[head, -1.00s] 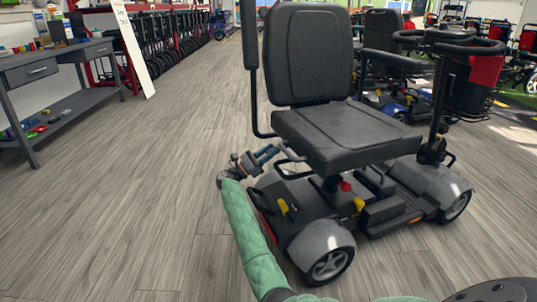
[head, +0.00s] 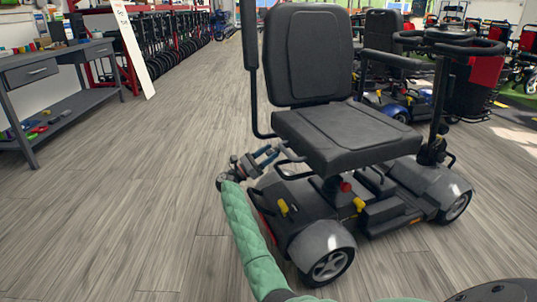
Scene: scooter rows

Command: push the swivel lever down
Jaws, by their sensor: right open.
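The mobility scooter (head: 345,135) stands in front of me with its black seat above a grey and black base. A thin black bar (head: 291,158) sticks out under the seat's left edge. It looks like the swivel lever, but I cannot be sure. My right gripper (head: 271,153), on the green-sleeved arm, is open and just left of this bar, close to the seat's edge. I cannot tell whether it touches the bar. Yellow levers (head: 283,207) and a red knob (head: 346,187) sit lower on the base. My left gripper is not in view.
A grey workbench (head: 60,62) stands at the left. A white board (head: 133,50) leans near a row of black wheels (head: 165,42). More scooters (head: 390,95) stand behind at the right. The wooden floor (head: 130,190) on the left is clear.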

